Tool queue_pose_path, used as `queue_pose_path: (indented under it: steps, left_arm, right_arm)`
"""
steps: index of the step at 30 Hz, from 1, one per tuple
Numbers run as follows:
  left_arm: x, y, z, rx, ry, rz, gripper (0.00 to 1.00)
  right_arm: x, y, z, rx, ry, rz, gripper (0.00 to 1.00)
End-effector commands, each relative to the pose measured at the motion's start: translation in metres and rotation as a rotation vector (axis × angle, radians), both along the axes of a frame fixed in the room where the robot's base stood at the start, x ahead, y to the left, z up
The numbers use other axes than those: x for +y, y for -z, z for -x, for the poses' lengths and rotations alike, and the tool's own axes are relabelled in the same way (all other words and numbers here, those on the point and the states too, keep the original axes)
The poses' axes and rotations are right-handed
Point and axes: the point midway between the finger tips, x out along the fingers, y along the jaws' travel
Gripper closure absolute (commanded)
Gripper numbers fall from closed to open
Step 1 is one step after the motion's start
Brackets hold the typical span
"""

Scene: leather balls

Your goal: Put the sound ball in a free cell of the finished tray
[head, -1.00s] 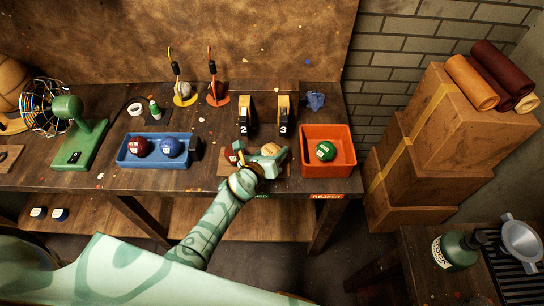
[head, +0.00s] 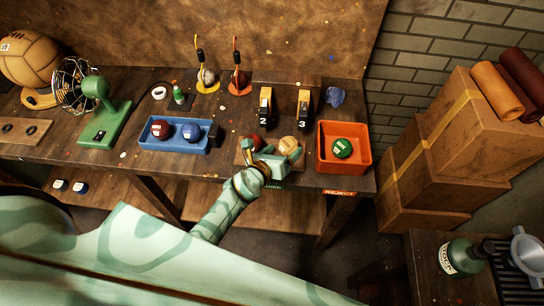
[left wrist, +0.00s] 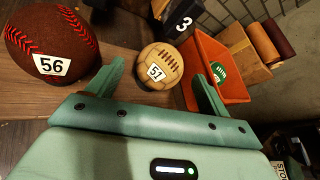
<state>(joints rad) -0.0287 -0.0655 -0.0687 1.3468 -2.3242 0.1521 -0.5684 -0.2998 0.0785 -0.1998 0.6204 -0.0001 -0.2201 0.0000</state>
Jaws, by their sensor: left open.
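A tan laced ball marked 51 (head: 289,145) and a dark red ball marked 56 (head: 253,142) rest on a low wooden tray (head: 242,158) at the front of the bench. They also show in the left wrist view, as the tan ball (left wrist: 161,66) and the red ball (left wrist: 52,42). My left gripper (head: 280,164) is open just in front of the tan ball. In the wrist view the ball lies beyond and between its fingers, with gaps at both sides. The arm hides part of the tray and its green front label. My right gripper is out of view.
An orange reject bin (head: 368,166) with a green ball (head: 342,148) stands right of the tray. A blue tray (head: 150,149) with a red and a blue ball is to the left. Numbered stands 2 (head: 265,106) and 3 (head: 304,106) rise behind.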

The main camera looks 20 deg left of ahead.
Motion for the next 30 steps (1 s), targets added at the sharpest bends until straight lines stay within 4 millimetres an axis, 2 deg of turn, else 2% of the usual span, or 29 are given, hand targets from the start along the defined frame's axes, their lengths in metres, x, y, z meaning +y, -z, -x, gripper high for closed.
queue_pose_path:
  steps: [1,6,11,30]
  left_arm:
    - [0.003,-0.008,0.013,0.001,0.000,-0.001,0.20]
    - [0.009,-0.020,0.047,0.002,0.001,0.000,0.20]
    - [0.013,-0.025,0.065,0.001,0.000,0.000,0.20]
    - [0.013,-0.026,0.070,0.000,0.001,0.000,0.20]
  right_arm:
    - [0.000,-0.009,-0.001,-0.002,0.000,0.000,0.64]
    - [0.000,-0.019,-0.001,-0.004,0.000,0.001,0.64]
    - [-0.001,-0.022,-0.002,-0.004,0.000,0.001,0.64]
    - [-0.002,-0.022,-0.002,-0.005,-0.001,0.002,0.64]
